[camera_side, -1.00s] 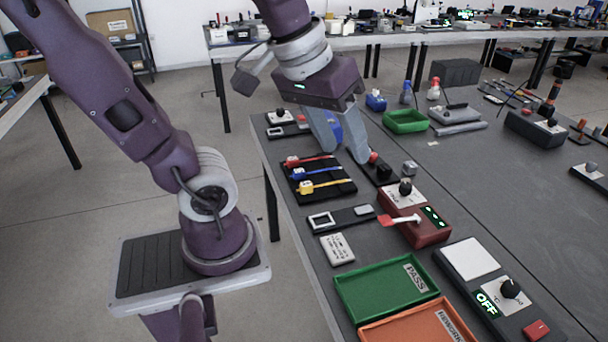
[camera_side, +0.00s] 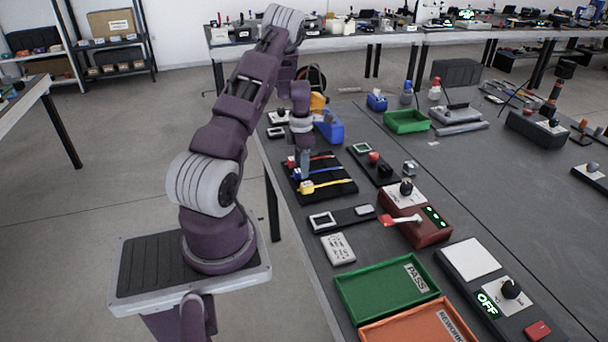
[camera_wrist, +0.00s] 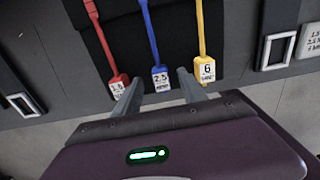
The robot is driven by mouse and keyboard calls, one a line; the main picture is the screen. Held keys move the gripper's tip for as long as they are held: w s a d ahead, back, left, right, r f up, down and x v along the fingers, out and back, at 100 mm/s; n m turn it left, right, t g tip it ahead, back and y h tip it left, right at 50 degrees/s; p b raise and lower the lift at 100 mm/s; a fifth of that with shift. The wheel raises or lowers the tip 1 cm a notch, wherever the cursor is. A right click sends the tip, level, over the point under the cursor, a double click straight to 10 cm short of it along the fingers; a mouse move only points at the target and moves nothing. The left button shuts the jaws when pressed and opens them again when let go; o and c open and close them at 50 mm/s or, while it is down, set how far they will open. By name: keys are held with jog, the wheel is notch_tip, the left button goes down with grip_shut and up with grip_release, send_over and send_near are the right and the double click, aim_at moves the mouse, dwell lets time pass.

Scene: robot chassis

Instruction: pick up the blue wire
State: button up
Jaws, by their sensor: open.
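The blue wire (camera_wrist: 151,38) lies on a black holder (camera_wrist: 178,26) between a red wire (camera_wrist: 98,35) and a yellow wire (camera_wrist: 200,30). Its end carries a white tag (camera_wrist: 161,78) reading 2.5. In the wrist view my gripper (camera_wrist: 155,85) is open, with one finger on each side of the blue wire's tagged end. No contact shows. In the side view my gripper (camera_side: 304,165) is over the holder (camera_side: 325,190) and partly hides the blue wire (camera_side: 325,171).
The red wire's tag is close to the left finger and the yellow wire's tag is close to the right finger. A green tray (camera_side: 385,290) and an orange tray (camera_side: 420,325) are nearer the camera. A blue bin (camera_side: 329,130) stands behind the holder.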

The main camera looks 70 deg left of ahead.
jog(key=shift+f, duration=0.85)
grip_shut()
notch_tip(320, 180, up, 10)
jog(key=d+f, duration=0.2)
jog(key=d, duration=1.8)
